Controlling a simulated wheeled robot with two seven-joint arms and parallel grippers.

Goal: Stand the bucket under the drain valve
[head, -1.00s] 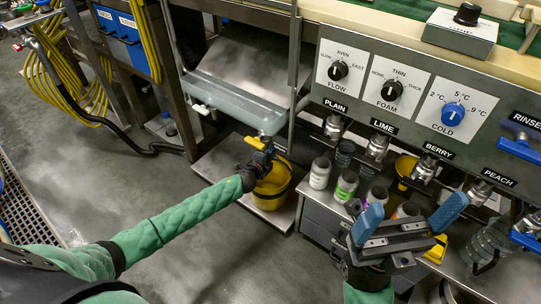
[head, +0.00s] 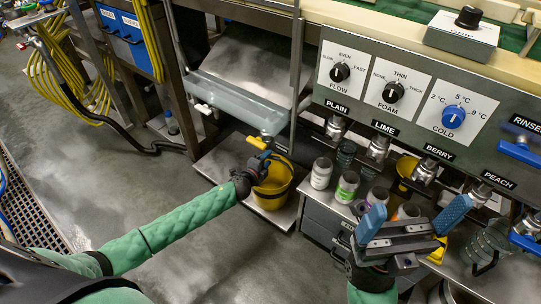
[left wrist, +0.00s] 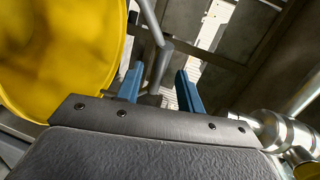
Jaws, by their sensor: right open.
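The yellow bucket (head: 272,192) stands upright on the low metal shelf, below the drain valve (head: 265,138) at the grey tray's lower corner. It fills the left of the left wrist view (left wrist: 55,55). My left gripper (head: 262,165) is at the bucket's left rim, just below the valve, and partly hides both. In the left wrist view its blue fingers (left wrist: 160,88) are apart, with a grey bar between them and gaps visible on both sides. My right gripper (head: 413,222) is open and empty in front of the dispenser counter.
The grey drain tray (head: 235,100) hangs above the bucket. Several bottles (head: 347,187) and taps stand to the right under the control panel (head: 405,95). A metal post rises just behind the bucket.

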